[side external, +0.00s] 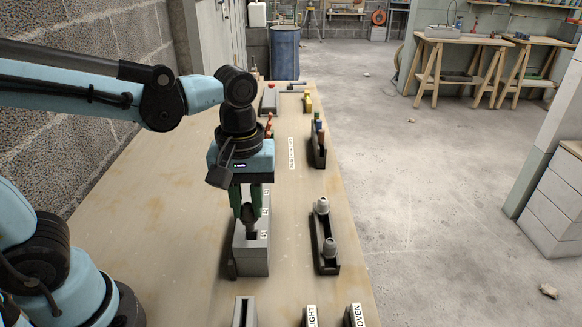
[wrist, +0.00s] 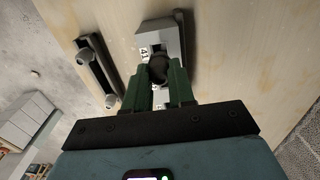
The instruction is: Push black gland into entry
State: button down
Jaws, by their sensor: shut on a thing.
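My gripper (side external: 249,203) points down over a grey block (side external: 253,262) and its green fingers are shut on a dark, rounded gland. The gland (side external: 247,213) shows between the fingertips, its lower end close above a dark slot (side external: 251,236) in the block's top. Whether its tip is inside the slot I cannot tell. In the wrist view the black gland (wrist: 158,68) sits between the fingers and hides part of the grey block (wrist: 174,37). Number labels (side external: 264,233) run along the block's right side; one reads 41.
A dark tray (side external: 327,262) with two grey glands (side external: 322,206) stands to the right. Another holder (side external: 318,147) with coloured parts is farther back. Labelled blocks (side external: 355,316) stand at the front edge. The tabletop left of the grey block is clear.

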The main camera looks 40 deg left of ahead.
jog(key=shift+f, duration=1.85)
dwell(1.4)
jog(key=c, duration=0.6)
grip_release()
jog(key=shift+c, duration=0.2)
jog(key=shift+r, duration=0.15)
jog(key=shift+r, duration=3.4)
jog(key=a+f+m+t, duration=0.2)
jog(key=a+m+t, duration=0.5)
jog(key=m, duration=0.2)
jog(key=shift+w+f, duration=0.35)
